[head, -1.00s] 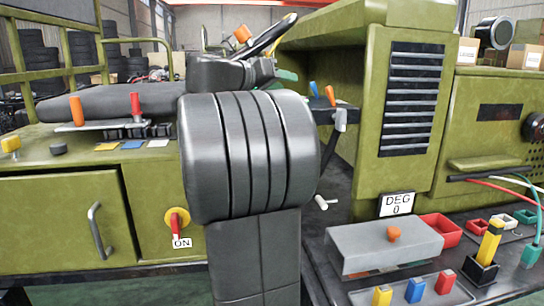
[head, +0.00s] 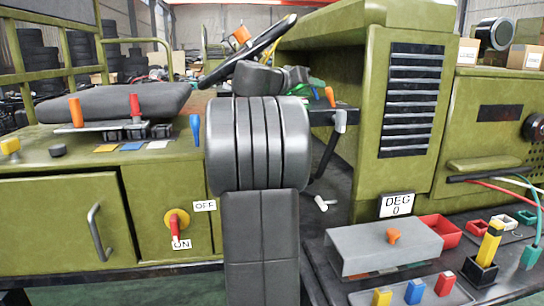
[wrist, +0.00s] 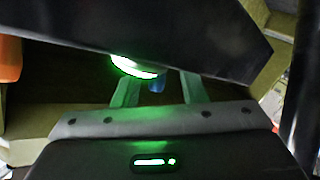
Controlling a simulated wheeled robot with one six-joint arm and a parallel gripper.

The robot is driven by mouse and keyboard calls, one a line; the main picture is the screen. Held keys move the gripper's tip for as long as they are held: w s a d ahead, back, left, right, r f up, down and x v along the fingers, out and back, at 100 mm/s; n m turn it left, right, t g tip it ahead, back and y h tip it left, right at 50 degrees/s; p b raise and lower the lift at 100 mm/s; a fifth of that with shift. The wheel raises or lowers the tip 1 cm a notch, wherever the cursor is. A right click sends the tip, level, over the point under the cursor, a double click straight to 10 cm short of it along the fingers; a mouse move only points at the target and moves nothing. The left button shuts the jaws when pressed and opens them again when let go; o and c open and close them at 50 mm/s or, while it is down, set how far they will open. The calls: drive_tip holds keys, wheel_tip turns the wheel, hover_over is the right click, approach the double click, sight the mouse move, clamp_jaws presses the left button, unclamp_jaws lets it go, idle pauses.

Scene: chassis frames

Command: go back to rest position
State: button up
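My arm (head: 258,145) stands folded in the middle of the head view. My gripper lies behind it there, and only a green-lit part shows beside the steering wheel. In the wrist view my gripper (wrist: 158,90) has its two green-lit fingers apart. A small blue thing (wrist: 157,85) shows in the gap between them; I see no contact with it. A rounded, green-lit pale thing (wrist: 138,66) is beside the left finger. A broad dark surface (wrist: 190,40) crosses above the fingers and hides what lies beyond.
The steering wheel (head: 250,50) and an orange-tipped lever (head: 330,97) are close to my arm. A green cabinet (head: 410,110) stands right, above a bench with a grey box (head: 382,250). A seat (head: 115,103) and a red switch (head: 175,226) at ON are left.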

drive_tip(key=shift+s+r+y+p, duration=0.2)
drive_tip(key=shift+r+y+p, duration=0.1)
drive_tip(key=shift+r+p, duration=0.4)
drive_tip(key=m+g+y+p, duration=0.1)
drive_tip(key=p, duration=0.4)
drive_tip(key=shift+w+d, duration=0.1)
drive_tip(key=shift+d, duration=0.25)
drive_tip(key=y+p, duration=0.1)
drive_tip(key=p, duration=0.1)
drive_tip(key=shift+d+r+p, duration=0.1)
drive_tip(key=shift+d+p, duration=0.05)
drive_tip(key=shift+p, duration=0.15)
drive_tip(key=shift+d+p, duration=0.1)
drive_tip(key=shift+p, duration=0.35)
drive_tip(key=shift+d+m+g+y+p, duration=0.1)
drive_tip(key=shift+m+g+y+p, duration=0.2)
drive_tip(key=shift+y+p, duration=0.35)
drive_tip(key=p, duration=0.2)
drive_tip(key=shift+w+d+r+p, duration=0.1)
drive_tip(key=shift+d+p, duration=0.05)
drive_tip(key=shift+p, duration=0.2)
drive_tip(key=shift+d+f+m+y+p, duration=0.15)
drive_tip(key=shift+f+m+y+p, duration=0.25)
drive_tip(key=shift+p, duration=0.35)
drive_tip(key=shift+r, duration=0.25)
